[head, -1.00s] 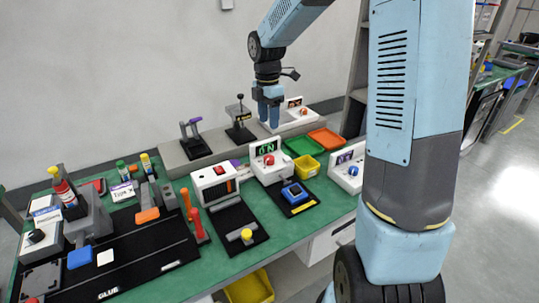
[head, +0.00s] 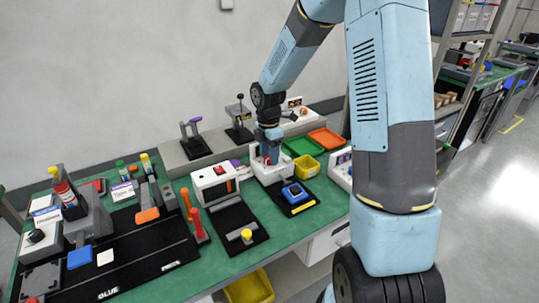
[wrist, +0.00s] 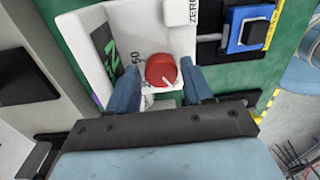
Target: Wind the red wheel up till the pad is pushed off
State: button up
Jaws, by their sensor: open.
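The red wheel (wrist: 161,70) sits on a white unit (wrist: 142,25) and shows between my fingers in the wrist view. It has a pale pointer mark on its lower side. The unit has a dark display with green characters, and dial print such as "50" and "ZERO" beside the wheel. My gripper (wrist: 160,78) is open, with one finger on each side of the wheel; contact cannot be told. In the head view my gripper (head: 268,160) is at the white unit (head: 265,177) and hides the wheel. A blue block with a dark top (head: 293,190), possibly the pad, lies on a black plate beside the unit.
A white box with a red switch (head: 217,182) stands left of the unit. A yellow bin (head: 306,167), a green tray (head: 302,146) and an orange tray (head: 327,138) lie behind and to the right. Another white unit (head: 340,171) stands at the right edge.

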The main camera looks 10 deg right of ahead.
jog(key=shift+f, duration=0.2)
jog(key=shift+c, duration=0.4)
jog(key=c, duration=0.7)
